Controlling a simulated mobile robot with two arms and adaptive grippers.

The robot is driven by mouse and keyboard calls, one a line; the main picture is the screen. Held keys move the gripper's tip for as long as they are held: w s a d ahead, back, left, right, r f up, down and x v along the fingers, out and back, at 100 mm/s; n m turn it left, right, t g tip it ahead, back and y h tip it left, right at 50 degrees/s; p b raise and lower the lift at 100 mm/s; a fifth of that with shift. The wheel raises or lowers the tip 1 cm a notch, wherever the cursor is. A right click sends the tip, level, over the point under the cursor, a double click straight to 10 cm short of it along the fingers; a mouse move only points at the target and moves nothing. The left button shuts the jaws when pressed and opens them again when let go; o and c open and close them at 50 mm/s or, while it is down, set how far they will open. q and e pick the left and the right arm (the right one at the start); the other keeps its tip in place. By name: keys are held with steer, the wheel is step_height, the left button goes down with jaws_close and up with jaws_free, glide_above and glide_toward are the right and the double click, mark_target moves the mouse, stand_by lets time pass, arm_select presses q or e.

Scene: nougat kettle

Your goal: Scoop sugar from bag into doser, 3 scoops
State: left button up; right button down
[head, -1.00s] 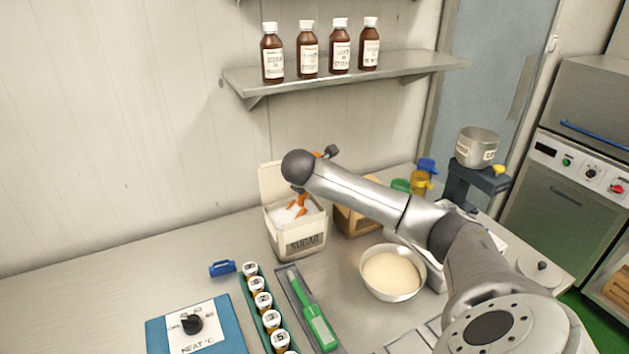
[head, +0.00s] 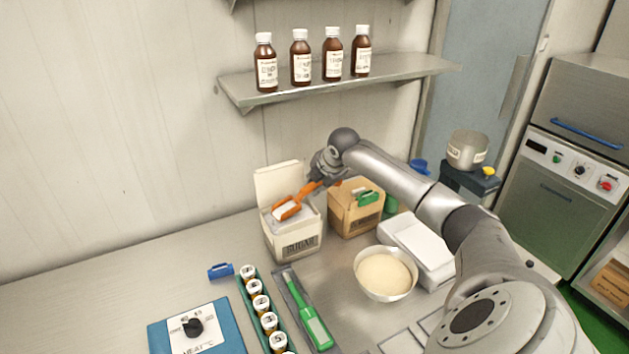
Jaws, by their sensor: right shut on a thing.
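The sugar bag (head: 292,246) is an open white box-like container labelled SUGAR, standing at the back of the counter with its lid flap up. My right gripper (head: 318,180) is shut on an orange scoop (head: 288,208). The scoop is over the bag's opening, with white sugar in its bowl. A metal pot (head: 467,150) stands on a dark stand at the right; I cannot tell whether it is the doser. My left gripper is not in view.
A cardboard box (head: 353,218) stands right of the bag. A bowl of pale powder (head: 385,274), a white device (head: 418,247), a green-handled tool (head: 306,310), a row of small jars (head: 262,302) and a blue heat control (head: 196,328) are nearer.

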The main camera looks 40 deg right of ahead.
steer(key=shift+d+r+p, duration=0.3)
steer(key=shift+r+p, duration=0.1)
steer(key=shift+r, duration=0.2)
steer(key=shift+s+d+f+m+y+b, duration=0.2)
steer(key=shift+d+f+m+y+b, duration=0.1)
steer(key=shift+d+f+y+b, duration=0.3)
steer(key=shift+d+p, duration=0.25)
steer(key=shift+p, duration=0.05)
steer(key=shift+w+d+r+p, duration=0.1)
steer(key=shift+r+p, duration=0.7)
steer(key=shift+r, duration=0.1)
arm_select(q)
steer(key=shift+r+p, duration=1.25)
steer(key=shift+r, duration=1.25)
arm_select(e)
steer(key=shift+d+r+y, duration=0.2)
steer(key=shift+r+y, duration=0.1)
steer(key=shift+r, duration=1.45)
